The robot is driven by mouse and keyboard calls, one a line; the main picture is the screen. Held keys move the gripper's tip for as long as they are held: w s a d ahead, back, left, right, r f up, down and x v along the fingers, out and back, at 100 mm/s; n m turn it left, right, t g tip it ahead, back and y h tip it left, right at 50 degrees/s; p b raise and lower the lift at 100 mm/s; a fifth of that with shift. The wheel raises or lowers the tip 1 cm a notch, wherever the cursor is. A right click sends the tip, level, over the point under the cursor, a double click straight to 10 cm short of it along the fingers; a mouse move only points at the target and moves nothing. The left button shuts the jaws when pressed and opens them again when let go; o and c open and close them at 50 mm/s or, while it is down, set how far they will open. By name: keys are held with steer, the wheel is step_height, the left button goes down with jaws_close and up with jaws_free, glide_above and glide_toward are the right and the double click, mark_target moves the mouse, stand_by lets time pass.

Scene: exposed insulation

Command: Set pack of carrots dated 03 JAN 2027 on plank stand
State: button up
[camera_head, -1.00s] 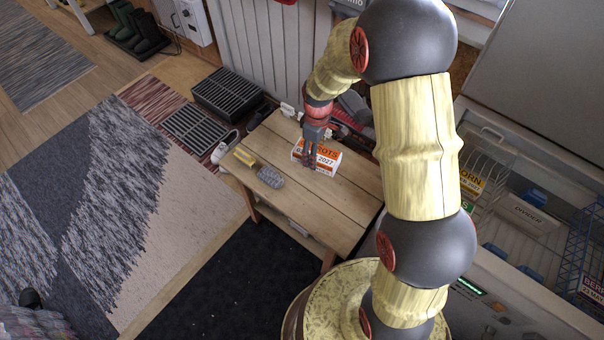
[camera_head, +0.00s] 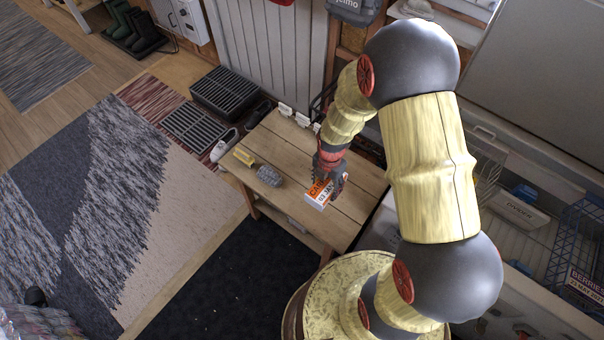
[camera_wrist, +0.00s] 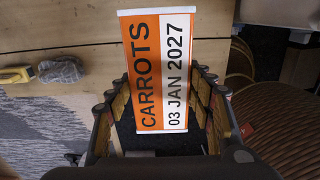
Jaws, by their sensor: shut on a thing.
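The pack of carrots (camera_head: 320,192) is a white and orange box. Its label reads CARROTS, 03 JAN 2027 in the wrist view (camera_wrist: 157,70). My gripper (camera_head: 328,178) is shut on the pack, its fingers on both sides of it in the wrist view (camera_wrist: 165,100). The pack appears held above the right front part of a wooden plank-topped bench (camera_head: 295,148), likely the plank stand. The gap beneath it is hard to judge. My gripper hides part of the pack in the head view.
An open freezer with a blue wire basket (camera_head: 580,250) and a berries pack (camera_head: 588,283) stands at the right. A dark mat (camera_head: 245,275) lies before the bench.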

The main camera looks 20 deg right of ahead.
steer(key=w+a+f+b, duration=0.1)
steer(key=w+f, duration=0.2)
steer(key=w, duration=0.1)
steer(key=w+f+b, duration=0.2)
steer(key=w+f, duration=0.1)
steer(key=w, duration=0.2)
steer(key=w+a+f+b, duration=0.1)
steer(key=w+f, duration=0.2)
steer(key=w, duration=0.1)
steer(key=shift+w+a+f, duration=0.2)
steer(key=shift+a+f, duration=0.15)
steer(key=shift+f, duration=0.05)
steer(key=shift+f+b, duration=0.9)
steer(key=shift+f, duration=0.6)
steer(key=shift+f, duration=0.1)
steer(key=o, duration=1.5)
steer(key=shift+f, duration=0.1)
steer(key=shift+o, duration=0.3)
